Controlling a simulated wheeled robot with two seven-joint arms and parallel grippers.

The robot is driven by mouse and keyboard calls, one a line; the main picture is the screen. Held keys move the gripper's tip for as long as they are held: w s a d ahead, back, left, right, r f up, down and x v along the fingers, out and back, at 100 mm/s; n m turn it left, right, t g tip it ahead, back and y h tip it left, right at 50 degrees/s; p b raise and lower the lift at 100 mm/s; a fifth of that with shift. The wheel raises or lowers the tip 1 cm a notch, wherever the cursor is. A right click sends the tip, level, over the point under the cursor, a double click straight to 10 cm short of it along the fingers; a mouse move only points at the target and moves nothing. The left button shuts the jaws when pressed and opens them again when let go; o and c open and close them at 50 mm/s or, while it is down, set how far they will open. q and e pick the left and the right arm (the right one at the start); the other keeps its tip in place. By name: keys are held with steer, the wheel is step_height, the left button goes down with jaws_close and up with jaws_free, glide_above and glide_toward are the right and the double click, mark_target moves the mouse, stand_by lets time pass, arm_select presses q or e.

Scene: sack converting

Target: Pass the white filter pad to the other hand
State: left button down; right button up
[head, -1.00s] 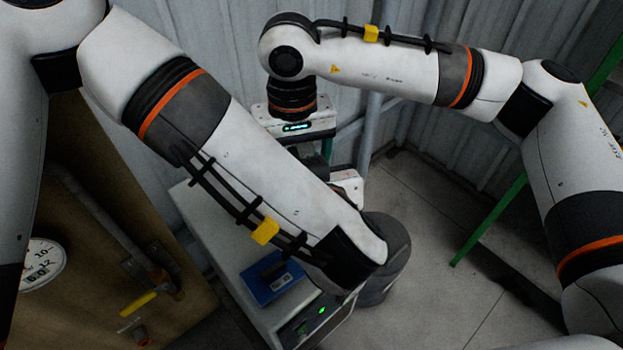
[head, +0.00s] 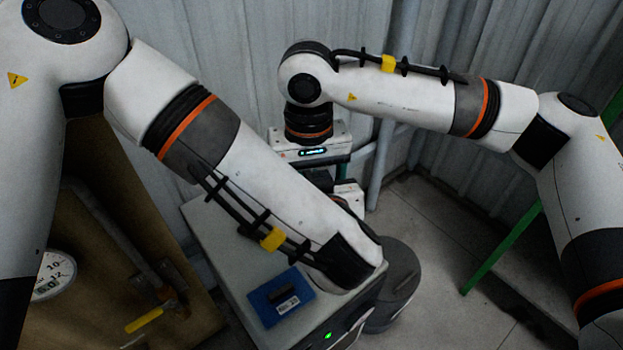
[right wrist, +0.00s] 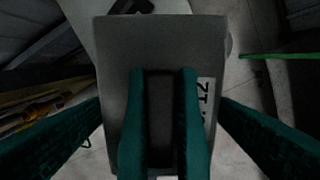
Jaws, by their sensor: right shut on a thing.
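The filter pad (right wrist: 120,50) looks like a flat grey-white plate in the dim right wrist view. It has a dark raised block in its middle and a printed label at its right side. My right gripper (right wrist: 161,85) is shut on the block with its teal fingers. In the head view the right gripper (head: 313,150) hangs fingers-down from its wrist, and the pad cannot be made out. My left forearm crosses in front. A white part (head: 348,198) below the right gripper may be my left gripper. Its fingers are hidden there.
A pale cabinet (head: 215,235) stands below the arms, with a blue plate (head: 281,297) bearing a dark block and label on top. A board (head: 90,290) with a gauge (head: 52,275) and yellow-handled valve (head: 143,320) is at the left. Open floor (head: 430,235) lies at the right.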

steer(key=shift+a+r, duration=0.1)
steer(key=shift+a, duration=0.15)
steer(key=o, duration=0.9)
steer(key=shift+r, duration=0.1)
